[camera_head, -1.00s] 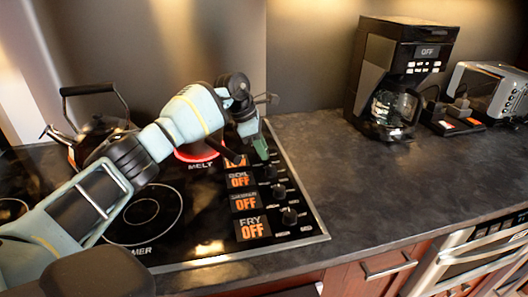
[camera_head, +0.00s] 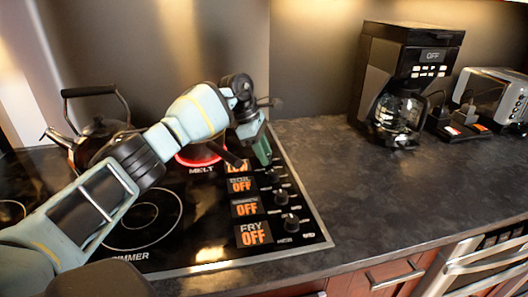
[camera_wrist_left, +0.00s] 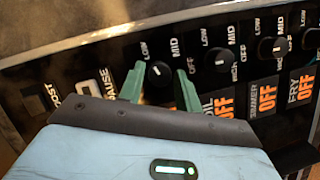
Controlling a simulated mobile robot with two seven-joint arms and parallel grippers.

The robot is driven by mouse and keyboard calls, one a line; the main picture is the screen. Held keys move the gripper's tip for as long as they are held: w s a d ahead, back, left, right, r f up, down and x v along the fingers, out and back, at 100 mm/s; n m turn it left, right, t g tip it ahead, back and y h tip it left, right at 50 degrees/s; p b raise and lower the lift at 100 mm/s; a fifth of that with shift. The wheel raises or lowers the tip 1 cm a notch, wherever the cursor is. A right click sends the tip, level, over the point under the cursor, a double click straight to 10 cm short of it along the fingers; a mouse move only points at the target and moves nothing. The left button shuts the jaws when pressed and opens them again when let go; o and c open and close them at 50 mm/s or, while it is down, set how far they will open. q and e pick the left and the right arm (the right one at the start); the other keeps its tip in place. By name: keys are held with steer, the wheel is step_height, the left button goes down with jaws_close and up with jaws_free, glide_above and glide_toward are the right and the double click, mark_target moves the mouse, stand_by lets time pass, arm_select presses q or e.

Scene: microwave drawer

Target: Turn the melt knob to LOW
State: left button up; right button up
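The melt knob (camera_wrist_left: 158,72) is a round black knob with a pale pointer mark, with LOW and MID printed above it. My left gripper (camera_wrist_left: 158,88) has its two green fingers open, one on each side of this knob, with a small gap visible. In the head view the left gripper (camera_head: 262,155) points down at the top of the knob row and hides the melt knob. The orange melt display (camera_head: 237,168) is partly covered by the gripper; its lettering looks like LOW. The melt burner (camera_head: 190,160) glows red. My right gripper is not in view.
Boil (camera_head: 241,186), simmer (camera_head: 245,207) and fry (camera_head: 254,235) displays read OFF, with knobs beside them. A kettle (camera_head: 97,135) stands on the stove at left. The counter (camera_head: 370,190) between is clear.

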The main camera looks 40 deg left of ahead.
mark_target(254, 161)
arm_select(q)
steer(key=shift+o, duration=1.2)
steer(key=shift+r, duration=0.1)
steer(key=v, duration=0.7)
steer(key=shift+a+r, duration=0.15)
steer(key=shift+r, duration=0.1)
